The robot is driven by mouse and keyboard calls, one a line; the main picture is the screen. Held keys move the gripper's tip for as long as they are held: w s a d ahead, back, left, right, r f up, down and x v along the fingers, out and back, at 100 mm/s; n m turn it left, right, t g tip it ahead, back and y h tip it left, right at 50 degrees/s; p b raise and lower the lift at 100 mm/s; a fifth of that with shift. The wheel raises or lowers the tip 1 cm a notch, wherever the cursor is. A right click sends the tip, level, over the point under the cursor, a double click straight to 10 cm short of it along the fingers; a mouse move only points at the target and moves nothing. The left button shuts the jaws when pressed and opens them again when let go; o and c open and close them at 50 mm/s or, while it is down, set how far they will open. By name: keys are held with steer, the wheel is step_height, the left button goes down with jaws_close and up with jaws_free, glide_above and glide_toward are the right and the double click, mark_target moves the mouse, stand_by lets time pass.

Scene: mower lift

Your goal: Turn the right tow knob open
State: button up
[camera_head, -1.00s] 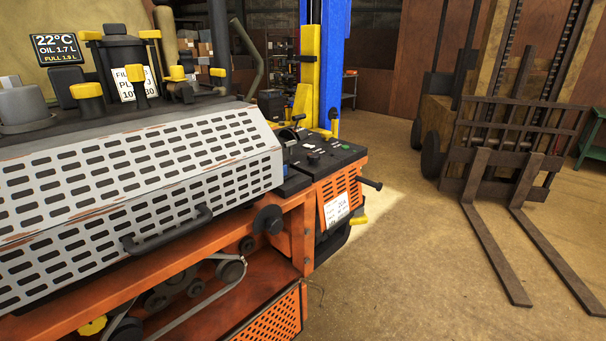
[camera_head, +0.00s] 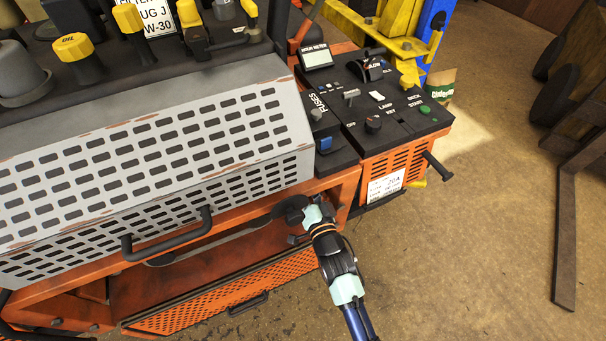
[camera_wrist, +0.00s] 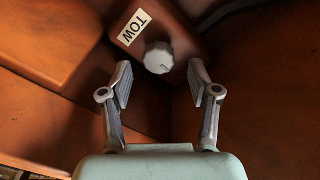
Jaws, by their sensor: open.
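The tow knob (camera_wrist: 159,60) is a small grey-white round knob on an orange-brown block, beside a white label (camera_wrist: 133,27) reading TOW. Only one tow knob shows, in the wrist view. My gripper (camera_wrist: 160,77) is open, with one finger on each side of the space just in front of the knob. The fingers look empty and do not appear closed on it. In the head view, my arm reaches to the front right corner of the orange mower frame (camera_head: 344,192), and the tow knob and fingertips cannot be made out there.
A black round knob (camera_head: 289,207) sits on the frame beside my wrist. A perforated grey cover (camera_head: 120,160) with a black handle (camera_head: 168,237) is to the left. The control panel (camera_head: 375,115) is above. Orange-brown walls (camera_wrist: 50,50) surround the tow knob closely.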

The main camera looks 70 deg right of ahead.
steer(key=x, duration=0.3)
steer(key=shift+w+d, duration=0.1)
steer(key=c, duration=1.1)
steer(key=shift+c, duration=0.2)
